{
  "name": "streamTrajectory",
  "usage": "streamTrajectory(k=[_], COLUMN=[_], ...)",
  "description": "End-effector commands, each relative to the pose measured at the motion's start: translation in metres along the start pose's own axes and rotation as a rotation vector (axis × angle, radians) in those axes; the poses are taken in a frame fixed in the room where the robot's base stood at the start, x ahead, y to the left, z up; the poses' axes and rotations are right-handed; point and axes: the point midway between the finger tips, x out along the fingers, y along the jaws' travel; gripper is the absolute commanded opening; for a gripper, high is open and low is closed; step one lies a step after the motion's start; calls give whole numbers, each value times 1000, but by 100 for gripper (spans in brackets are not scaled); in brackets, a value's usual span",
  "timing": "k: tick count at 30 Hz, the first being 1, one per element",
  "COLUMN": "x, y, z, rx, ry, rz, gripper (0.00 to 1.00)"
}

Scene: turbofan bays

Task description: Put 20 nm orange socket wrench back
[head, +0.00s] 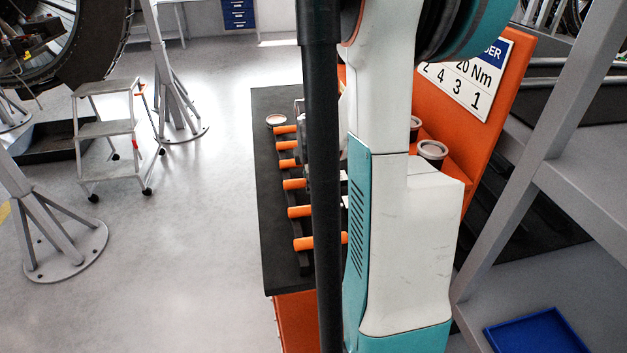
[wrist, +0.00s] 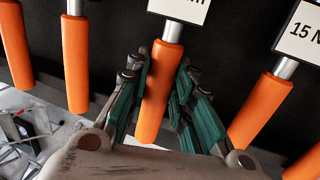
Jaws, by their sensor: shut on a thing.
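In the wrist view my gripper (wrist: 159,88) has its green-padded fingers on both sides of an orange-handled socket wrench (wrist: 156,95), shut on its handle. The wrench has a silver shank. A white label above it is cut off by the frame, so its number is not readable. In the head view a row of orange handles (head: 293,184) stands out along the rack on the black-topped cart (head: 275,263). My gripper is mostly hidden there behind the dark pole and my arm, and I cannot tell which handle is the held one.
In the wrist view, orange handles hang close on both sides; a label at right reads "15 N" (wrist: 304,30). In the head view an orange panel carries a 20 Nm sign (head: 468,78).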

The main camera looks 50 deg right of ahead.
Motion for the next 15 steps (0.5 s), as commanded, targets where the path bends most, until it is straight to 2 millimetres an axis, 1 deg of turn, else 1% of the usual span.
streamTrajectory(k=[10,11,12,14,15], x=[5,5,4,4,4], y=[-1,-1,-1,-1,-1], z=[0,0,0,0,0], rx=[0,0,0,0,0], ry=[0,0,0,0,0], rz=[0,0,0,0,0], gripper=[0,24,33,45,45])
